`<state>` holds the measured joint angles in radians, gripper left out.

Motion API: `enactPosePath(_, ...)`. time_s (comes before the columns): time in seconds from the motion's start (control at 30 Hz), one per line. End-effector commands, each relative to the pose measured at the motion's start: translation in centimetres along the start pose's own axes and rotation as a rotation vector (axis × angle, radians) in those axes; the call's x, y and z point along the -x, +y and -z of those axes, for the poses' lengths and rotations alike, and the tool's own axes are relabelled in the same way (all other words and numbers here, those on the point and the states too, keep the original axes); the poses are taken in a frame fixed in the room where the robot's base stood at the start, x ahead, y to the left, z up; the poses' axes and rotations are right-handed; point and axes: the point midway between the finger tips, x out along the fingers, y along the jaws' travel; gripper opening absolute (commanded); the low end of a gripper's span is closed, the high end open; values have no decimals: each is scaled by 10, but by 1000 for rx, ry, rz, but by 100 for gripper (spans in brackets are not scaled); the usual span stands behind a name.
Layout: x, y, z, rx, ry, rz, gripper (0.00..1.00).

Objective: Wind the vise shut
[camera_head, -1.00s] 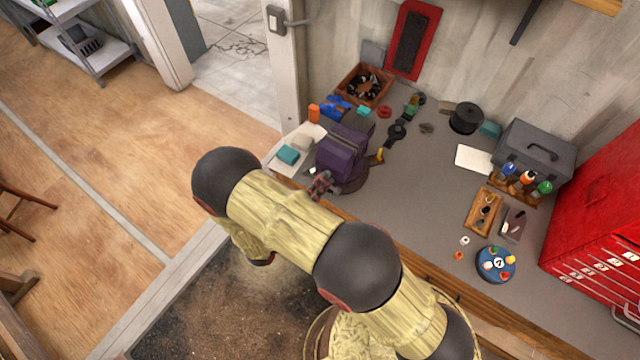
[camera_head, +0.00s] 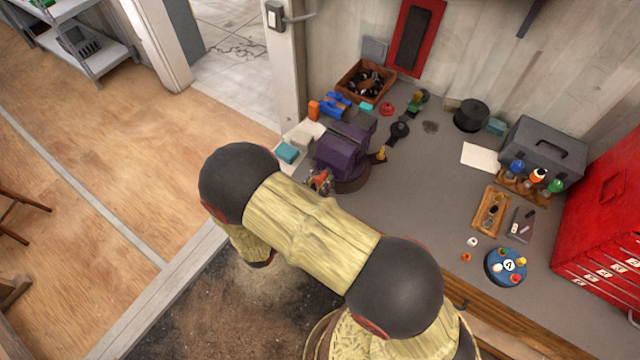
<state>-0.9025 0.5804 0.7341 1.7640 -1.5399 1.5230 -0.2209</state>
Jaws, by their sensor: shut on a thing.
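The purple vise (camera_head: 341,151) stands on its round base at the left front corner of the grey workbench (camera_head: 425,190). Only a small part of my gripper (camera_head: 320,180) shows, grey and reddish, close against the front of the vise, just above my arm's yellow link. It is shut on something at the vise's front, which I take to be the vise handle. The fingertips and the handle are too small and too covered by my arm to make out. I cannot tell how wide the vise jaws stand.
Teal and white blocks (camera_head: 288,152) lie left of the vise. A wooden bin (camera_head: 364,82), blue clamp (camera_head: 335,106) and small tools lie behind it. A grey toolbox (camera_head: 543,150) and red cabinet (camera_head: 610,215) stand at the right. The bench's middle is mostly clear.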

Motion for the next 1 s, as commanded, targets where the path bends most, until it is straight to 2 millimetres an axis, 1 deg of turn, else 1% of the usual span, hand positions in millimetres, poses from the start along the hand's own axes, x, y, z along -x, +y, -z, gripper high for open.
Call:
enactPosePath(0.03, 1, 0, 4, -43, 4, -5, 6)
enactPosePath(0.4, 1, 1, 5, -389, 14, -23, 6)
enactPosePath(0.6, 1, 1, 4, -545, 18, -32, 6)
enactPosePath(0.8, 1, 1, 3, -660, 21, -38, 6)
enactPosePath(1.0, 1, 1, 3, -726, 22, -41, 6)
